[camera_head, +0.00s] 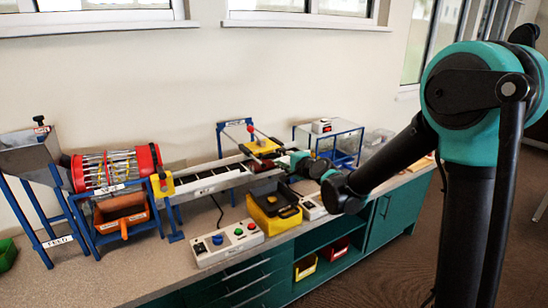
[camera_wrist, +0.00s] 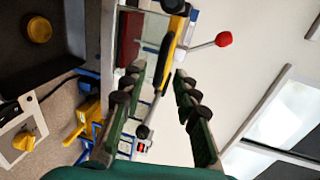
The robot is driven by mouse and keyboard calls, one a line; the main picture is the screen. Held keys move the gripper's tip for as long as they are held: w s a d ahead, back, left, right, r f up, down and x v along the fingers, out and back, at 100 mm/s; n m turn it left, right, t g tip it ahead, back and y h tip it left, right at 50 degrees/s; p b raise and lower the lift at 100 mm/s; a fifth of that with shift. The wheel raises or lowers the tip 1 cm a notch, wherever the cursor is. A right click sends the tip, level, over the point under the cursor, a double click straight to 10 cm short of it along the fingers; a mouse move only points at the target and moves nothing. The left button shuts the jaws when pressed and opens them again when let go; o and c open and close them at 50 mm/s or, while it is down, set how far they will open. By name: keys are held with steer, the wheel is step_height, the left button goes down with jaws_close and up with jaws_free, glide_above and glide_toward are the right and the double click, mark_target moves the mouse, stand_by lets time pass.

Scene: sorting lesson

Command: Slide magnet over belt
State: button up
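The magnet is a yellow plate (camera_head: 262,147) with a red ball knob (camera_head: 250,128), on a blue frame (camera_head: 221,140) over the belt (camera_head: 215,183). In the wrist view its yellow and black bar (camera_wrist: 167,62) and the red knob (camera_wrist: 224,39) on a metal rod lie ahead. My gripper (camera_wrist: 155,88) is open, its two green fingers apart on either side of the bar's near end, with gaps visible. Whether the bar is within fingertip depth is unclear. In the head view my gripper (camera_head: 284,164) is just right of the magnet; its fingers are mostly hidden.
A red drum (camera_head: 114,167) stands at the belt's left end. A yellow bin (camera_head: 271,222) and a button panel (camera_head: 227,243) sit on the bench in front of the belt. A blue frame with a clear box (camera_head: 331,137) is behind my gripper. Bare bench shows at front left.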

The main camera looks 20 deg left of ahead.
mark_target(275, 156)
steer(key=shift+x, duration=2.25)
jaws_close()
